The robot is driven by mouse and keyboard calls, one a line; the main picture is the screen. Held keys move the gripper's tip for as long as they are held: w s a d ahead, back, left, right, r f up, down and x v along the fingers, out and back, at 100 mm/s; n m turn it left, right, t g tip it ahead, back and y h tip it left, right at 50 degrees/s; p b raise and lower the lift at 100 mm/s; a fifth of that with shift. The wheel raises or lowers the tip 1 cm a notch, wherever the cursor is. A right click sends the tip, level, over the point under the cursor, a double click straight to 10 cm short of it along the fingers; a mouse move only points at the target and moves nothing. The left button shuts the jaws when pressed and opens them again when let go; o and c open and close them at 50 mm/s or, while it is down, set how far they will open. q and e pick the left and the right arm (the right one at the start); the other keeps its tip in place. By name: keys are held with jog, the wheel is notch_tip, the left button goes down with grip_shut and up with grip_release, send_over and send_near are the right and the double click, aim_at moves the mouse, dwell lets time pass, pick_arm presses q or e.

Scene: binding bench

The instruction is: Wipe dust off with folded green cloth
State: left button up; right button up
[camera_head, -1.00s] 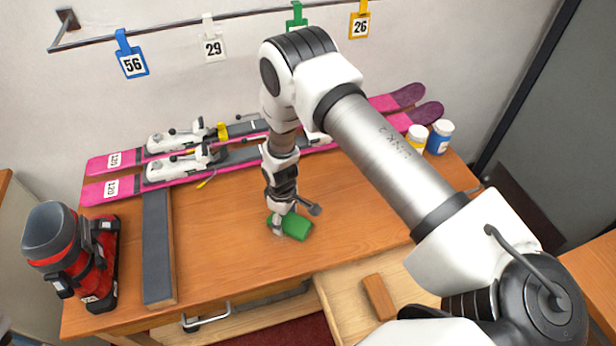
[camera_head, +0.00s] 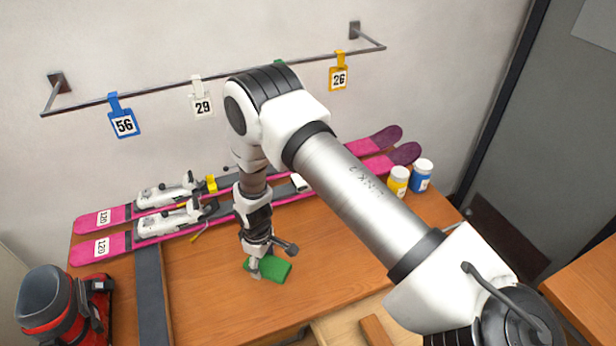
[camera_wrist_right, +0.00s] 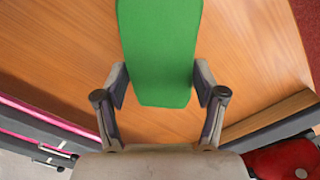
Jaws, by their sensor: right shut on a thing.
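The folded green cloth (camera_head: 276,270) lies at the bare wooden bench top (camera_head: 215,305), in front of the skis. My right gripper (camera_head: 257,268) comes down from above and is shut on the cloth's left end. In the right wrist view the green cloth (camera_wrist_right: 160,45) sits between the two fingers of the right gripper (camera_wrist_right: 160,88), its far part reaching beyond them. I cannot tell how firmly the cloth touches the wood. I cannot make out any dust. My left gripper is not in view.
Pink skis (camera_head: 117,243) with bindings lie along the back. A grey-topped bar (camera_head: 152,295) and a red boot (camera_head: 62,318) are at left. Yellow (camera_head: 398,182) and blue (camera_head: 421,176) jars stand back right. An open drawer holds a wooden block (camera_head: 375,331). Bench around the cloth is clear.

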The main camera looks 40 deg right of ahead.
notch_tip(320, 180, up, 2)
jog(key=shift+a+p, duration=0.15)
jog(key=shift+p, duration=0.35)
jog(key=shift+r, duration=0.45)
jog(key=shift+f, duration=0.1)
jog(key=shift+o, duration=1.2)
jog(key=shift+c, duration=0.6)
